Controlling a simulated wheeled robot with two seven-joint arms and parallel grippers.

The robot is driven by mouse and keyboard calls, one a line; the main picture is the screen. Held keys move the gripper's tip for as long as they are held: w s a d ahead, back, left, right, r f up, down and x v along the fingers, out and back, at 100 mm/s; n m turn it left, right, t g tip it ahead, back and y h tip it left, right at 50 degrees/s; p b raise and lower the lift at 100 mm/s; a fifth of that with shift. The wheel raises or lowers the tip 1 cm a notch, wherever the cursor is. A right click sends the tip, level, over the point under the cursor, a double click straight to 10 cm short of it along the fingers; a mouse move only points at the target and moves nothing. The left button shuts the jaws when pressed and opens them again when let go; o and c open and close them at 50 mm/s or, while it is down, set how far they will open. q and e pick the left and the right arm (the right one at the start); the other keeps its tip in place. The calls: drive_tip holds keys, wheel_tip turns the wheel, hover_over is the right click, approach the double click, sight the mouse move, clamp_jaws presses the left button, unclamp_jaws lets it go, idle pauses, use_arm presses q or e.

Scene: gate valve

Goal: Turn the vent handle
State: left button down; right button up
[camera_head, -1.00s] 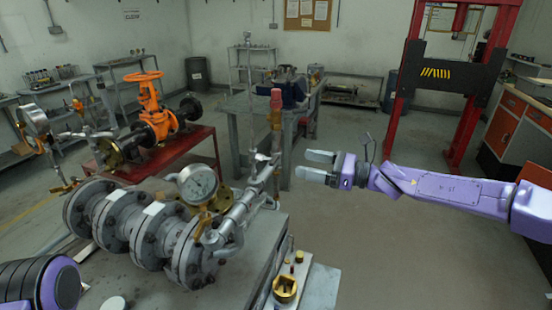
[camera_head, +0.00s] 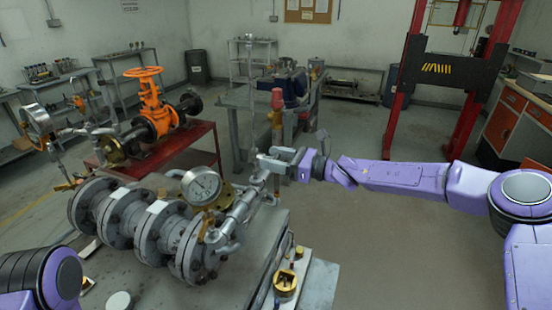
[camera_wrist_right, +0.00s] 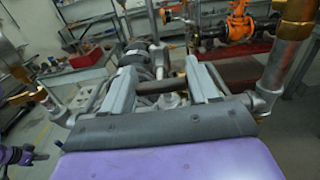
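My right gripper (camera_head: 268,158) has its fingers at the vertical pipework on the right end of the flanged pipe assembly. It also shows in the right wrist view (camera_wrist_right: 162,88), where its two grey fingers stand well apart. A short dark brown bar (camera_wrist_right: 162,86), which may be the vent handle, spans the gap between the fingers there. I cannot tell whether the fingers touch it. In the head view the handle is not clearly visible near the gripper. My left gripper is out of view; only part of my left arm shows at the bottom left.
A pressure gauge (camera_head: 201,186) and the flanged pipe (camera_head: 150,222) stand left of the gripper. A red-topped vertical fitting (camera_head: 277,102) rises just behind it. An orange valve (camera_head: 150,92) sits on a red table further back. The floor to the right is open.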

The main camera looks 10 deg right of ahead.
drive_tip(key=shift+f+n+b, duration=0.2)
drive_tip(key=shift+n+b, duration=0.1)
drive_tip(key=shift+b, duration=0.35)
drive_tip(key=n+b, duration=0.6)
drive_tip(key=b, duration=0.1)
drive_tip(key=n+b, duration=0.5)
drive_tip(key=b, duration=0.3)
drive_tip(key=shift+s+a+f+n, duration=0.15)
drive_tip(key=shift+f+n, duration=0.05)
drive_tip(key=shift+n, duration=0.2)
drive_tip(key=shift+c, duration=0.3)
drive_tip(key=shift+n+b, duration=1.7)
drive_tip(key=shift+n, duration=0.5)
drive_tip(key=shift+a, duration=0.1)
drive_tip(key=o, duration=1)
drive_tip(key=shift+s, duration=0.1)
drive_tip(key=shift+o, duration=0.2)
drive_tip(key=shift+r, duration=0.15)
drive_tip(key=shift+s+d, duration=0.1)
drive_tip(key=shift+d, duration=0.2)
drive_tip(key=b+v, duration=0.1)
drive_tip(key=v, duration=0.9)
drive_tip(key=shift+s, duration=0.2)
